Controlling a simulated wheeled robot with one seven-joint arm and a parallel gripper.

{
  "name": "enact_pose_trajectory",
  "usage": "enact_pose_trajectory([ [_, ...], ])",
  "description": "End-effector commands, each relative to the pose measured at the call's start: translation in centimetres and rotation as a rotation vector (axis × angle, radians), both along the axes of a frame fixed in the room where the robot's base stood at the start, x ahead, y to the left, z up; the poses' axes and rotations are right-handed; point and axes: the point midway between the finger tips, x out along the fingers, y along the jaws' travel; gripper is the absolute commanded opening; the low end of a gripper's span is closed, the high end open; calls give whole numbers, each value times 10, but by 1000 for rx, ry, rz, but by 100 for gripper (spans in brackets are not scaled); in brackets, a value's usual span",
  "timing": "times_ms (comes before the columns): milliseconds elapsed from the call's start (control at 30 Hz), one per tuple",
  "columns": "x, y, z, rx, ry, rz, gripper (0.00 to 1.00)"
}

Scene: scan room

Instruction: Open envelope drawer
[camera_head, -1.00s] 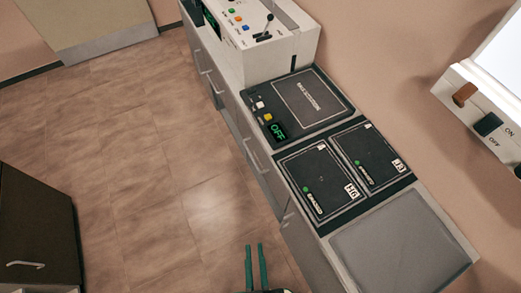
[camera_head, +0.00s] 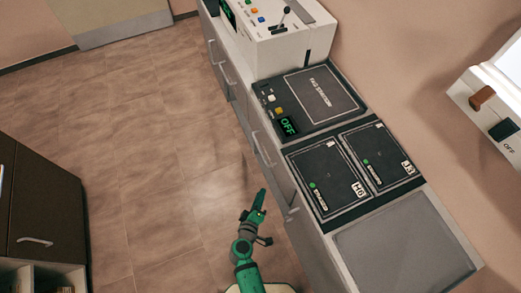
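Grey drawer or cabinet fronts (camera_head: 245,108) run along the counter's floor side, with long metal handles such as one near the middle (camera_head: 261,149). All the fronts I can see look closed. I cannot tell which one is the envelope drawer, as no label for it is readable. My gripper (camera_head: 261,198), on a green arm, is beside the nearer fronts in the picture, over the floor's edge. Its fingers overlap each other from this angle, so their gap is hidden. I cannot tell whether it touches a front or handle.
The counter carries dark panels, including one marked H6 (camera_head: 325,180), a green OFF display (camera_head: 288,126) and a white control box (camera_head: 275,45) with a lever. A wall switch box (camera_head: 490,105) is at right. A dark cabinet (camera_head: 45,205) stands left. The floor (camera_head: 150,150) between is clear.

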Motion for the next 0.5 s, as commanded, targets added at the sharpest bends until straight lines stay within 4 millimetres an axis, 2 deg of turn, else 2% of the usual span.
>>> enact_pose_trajectory([
  [33, 20, 6, 4, -45, -23, 0, 16],
  [200, 67, 19, 22, -191, -101, -20, 16],
  [333, 90, 29, 36, -262, -150, -30, 16],
  [500, 103, 34, 46, -303, -180, -37, 16],
])
